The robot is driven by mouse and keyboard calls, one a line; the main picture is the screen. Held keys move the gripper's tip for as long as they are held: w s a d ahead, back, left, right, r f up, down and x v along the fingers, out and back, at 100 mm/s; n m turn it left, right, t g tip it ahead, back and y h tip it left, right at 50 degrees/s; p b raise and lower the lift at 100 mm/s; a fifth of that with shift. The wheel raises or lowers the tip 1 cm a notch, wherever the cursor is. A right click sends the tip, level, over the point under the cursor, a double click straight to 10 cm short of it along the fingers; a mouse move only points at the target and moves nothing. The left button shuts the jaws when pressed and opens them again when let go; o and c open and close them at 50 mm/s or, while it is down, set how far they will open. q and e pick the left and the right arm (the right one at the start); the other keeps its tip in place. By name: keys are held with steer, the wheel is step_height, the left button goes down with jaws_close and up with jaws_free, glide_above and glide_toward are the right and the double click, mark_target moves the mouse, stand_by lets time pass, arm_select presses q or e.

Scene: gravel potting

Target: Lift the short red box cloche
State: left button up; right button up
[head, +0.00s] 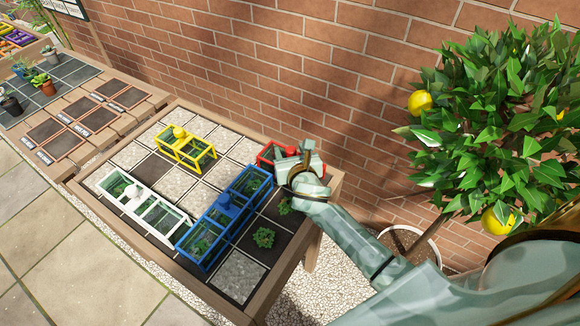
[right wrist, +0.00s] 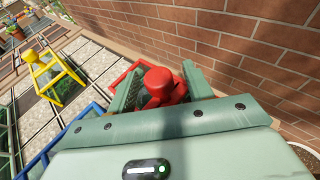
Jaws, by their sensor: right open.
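The short red box cloche (head: 267,156) stands at the back right corner of the gridded tray table (head: 180,107). Its red frame is partly hidden behind my right gripper in the head view. My right gripper (head: 297,155) is over the cloche. In the right wrist view the cloche's round red knob (right wrist: 158,82) shows between the two open fingers of the gripper (right wrist: 160,88). I cannot tell whether the fingers touch the knob. My left gripper is not in view.
A blue cloche (head: 208,236), a white one (head: 158,212) and a yellow one (head: 197,157) stand on the same table. Small plants (head: 264,237) sit near the front right. A brick wall (head: 260,70) runs close behind. A lemon tree (head: 490,130) stands at right.

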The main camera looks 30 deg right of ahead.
steer(key=shift+r, duration=0.1)
jaws_close()
